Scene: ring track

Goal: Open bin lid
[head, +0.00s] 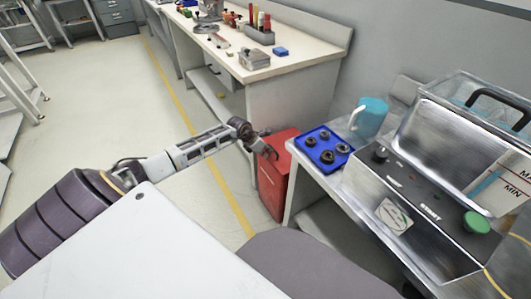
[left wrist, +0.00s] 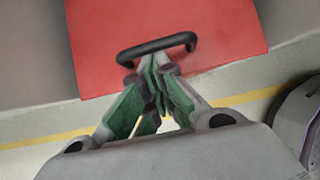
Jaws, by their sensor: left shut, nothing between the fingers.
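The red bin (head: 274,180) stands on the floor between the workbench and the table on the right. Its red lid (left wrist: 200,45) fills the top of the left wrist view, with a black bar handle (left wrist: 157,47) near its front edge. The lid looks closed. My left gripper (head: 271,153) is at the bin's top in the head view. In the left wrist view its green-padded fingers (left wrist: 150,68) are shut, with the tips close to the handle. I cannot tell whether they touch it. My right gripper is not in view.
A blue tray with dark rings (head: 322,147) and a metal machine with a green knob (head: 430,200) stand on the right table, close to the bin. A workbench (head: 290,85) with tools stands behind the bin. The floor (head: 110,110) to the left is clear.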

